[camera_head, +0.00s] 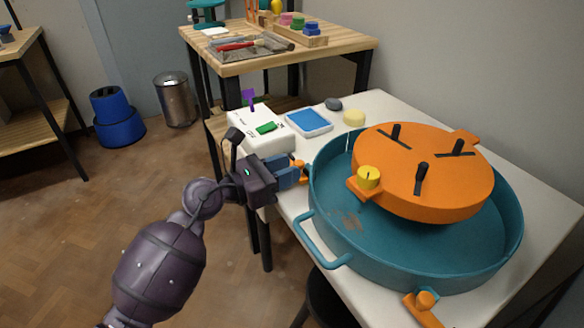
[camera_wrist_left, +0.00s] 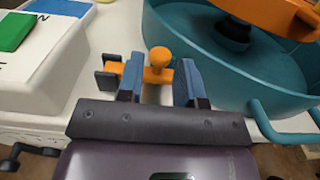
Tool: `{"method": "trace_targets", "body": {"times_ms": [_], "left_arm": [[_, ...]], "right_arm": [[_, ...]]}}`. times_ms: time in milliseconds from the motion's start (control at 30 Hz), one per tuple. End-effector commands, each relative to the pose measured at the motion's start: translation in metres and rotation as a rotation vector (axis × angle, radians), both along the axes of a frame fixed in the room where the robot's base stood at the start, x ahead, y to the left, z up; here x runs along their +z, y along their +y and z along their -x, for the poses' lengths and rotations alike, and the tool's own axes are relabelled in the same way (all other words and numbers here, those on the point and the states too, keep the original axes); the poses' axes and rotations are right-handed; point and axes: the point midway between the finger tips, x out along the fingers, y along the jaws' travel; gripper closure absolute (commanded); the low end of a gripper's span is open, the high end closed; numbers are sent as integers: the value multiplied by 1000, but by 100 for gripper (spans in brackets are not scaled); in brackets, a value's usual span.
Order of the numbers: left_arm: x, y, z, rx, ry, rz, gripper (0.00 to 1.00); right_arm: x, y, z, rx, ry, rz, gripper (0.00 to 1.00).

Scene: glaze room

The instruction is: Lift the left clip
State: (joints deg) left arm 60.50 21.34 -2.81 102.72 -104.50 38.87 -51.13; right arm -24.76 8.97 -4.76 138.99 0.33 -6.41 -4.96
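The left clip is an orange piece with a round knob, on the left rim of the teal basin (camera_head: 400,262); only a little of the clip (camera_head: 299,165) shows in the head view. In the left wrist view the clip (camera_wrist_left: 158,66) lies between the blue fingers of my left gripper (camera_wrist_left: 160,80). The fingers stand apart, with a gap beside the knob, so the gripper looks open around the clip. In the head view my left gripper (camera_head: 296,172) reaches in at the basin's left side. A second orange clip (camera_head: 424,306) sits at the basin's near edge. My right gripper is out of view.
An orange disc (camera_head: 425,185) with black pegs and a yellow knob (camera_head: 368,178) sits over the basin. A white box (camera_head: 258,130) with a green switch and a blue tray (camera_head: 309,121) stand behind my gripper. A basin handle (camera_head: 318,246) juts out nearer me.

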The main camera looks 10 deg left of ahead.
Motion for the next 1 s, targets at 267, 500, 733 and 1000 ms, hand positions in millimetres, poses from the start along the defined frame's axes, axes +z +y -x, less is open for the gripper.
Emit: {"method": "trace_targets", "body": {"times_ms": [267, 500, 733, 1000], "left_arm": [[-1, -13, -9, 0, 2, 1, 67], [0, -14, -10, 0, 1, 1, 67], [0, -13, -9, 0, 1, 1, 100], [1, -13, -10, 0, 6, 4, 100]], "right_arm": [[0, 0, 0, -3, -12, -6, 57], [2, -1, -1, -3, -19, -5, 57], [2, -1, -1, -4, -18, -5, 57], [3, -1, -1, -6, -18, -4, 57]]}}
